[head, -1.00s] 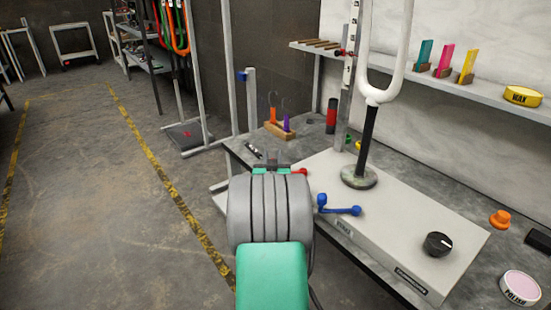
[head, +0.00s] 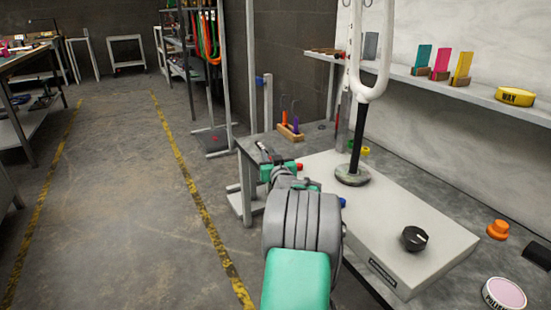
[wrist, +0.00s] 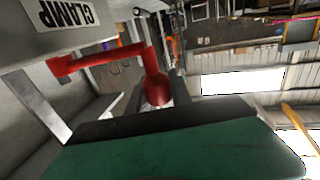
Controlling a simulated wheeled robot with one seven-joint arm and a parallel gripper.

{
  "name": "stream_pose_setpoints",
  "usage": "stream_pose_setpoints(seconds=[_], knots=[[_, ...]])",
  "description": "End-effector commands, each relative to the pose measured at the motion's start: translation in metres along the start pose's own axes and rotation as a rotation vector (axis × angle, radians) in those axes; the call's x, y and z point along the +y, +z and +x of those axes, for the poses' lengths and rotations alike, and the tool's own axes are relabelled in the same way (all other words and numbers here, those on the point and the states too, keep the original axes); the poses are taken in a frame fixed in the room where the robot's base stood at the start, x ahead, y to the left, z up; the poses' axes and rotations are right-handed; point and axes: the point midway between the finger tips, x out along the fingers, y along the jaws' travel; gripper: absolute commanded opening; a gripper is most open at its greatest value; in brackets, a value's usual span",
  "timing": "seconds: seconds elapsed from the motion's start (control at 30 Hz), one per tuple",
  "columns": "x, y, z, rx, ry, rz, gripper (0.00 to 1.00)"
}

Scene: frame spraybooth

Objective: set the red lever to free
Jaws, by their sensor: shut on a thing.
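The red lever (wrist: 102,60) shows in the wrist view as a bent red arm with a ball end (wrist: 157,92), beside a plate labelled CLAMP (wrist: 70,14). My gripper (wrist: 155,97) is shut around the ball end, with dark fingers at its sides. In the head view a small bit of the red lever (head: 299,166) shows at the left end of the pale box (head: 415,205), beside my gripper (head: 280,172). My arm hides the rest of the lever there. No mark reading free is legible.
A black knob (head: 414,239) and a white loop on a black post (head: 357,140) are on the box. A blue lever tip (head: 342,202) shows behind my arm. An orange knob (head: 498,229) and polish tin (head: 504,294) lie right. Open floor (head: 110,220) is left.

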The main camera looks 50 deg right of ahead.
Motion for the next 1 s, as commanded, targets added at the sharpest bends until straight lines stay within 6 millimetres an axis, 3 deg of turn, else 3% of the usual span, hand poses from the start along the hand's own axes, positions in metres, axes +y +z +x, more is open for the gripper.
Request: stream_pose_setpoints(seconds=[0.17, 0.2, 0.47, 0.77, 0.93, 1.0], knots=[[-0.001, 0.001, 0.000, -0.003, 0.000, 0.001, 0.00], [-0.001, 0.001, 0.000, -0.003, 0.000, 0.001, 0.26], [-0.001, 0.001, 0.000, -0.002, 0.000, 0.000, 0.48], [-0.001, -0.004, 0.000, 0.000, 0.000, -0.001, 0.48], [-0.001, -0.038, 0.000, 0.004, 0.000, -0.002, 0.48], [-0.002, -0.053, -0.012, 0.002, 0.001, -0.001, 0.48]])
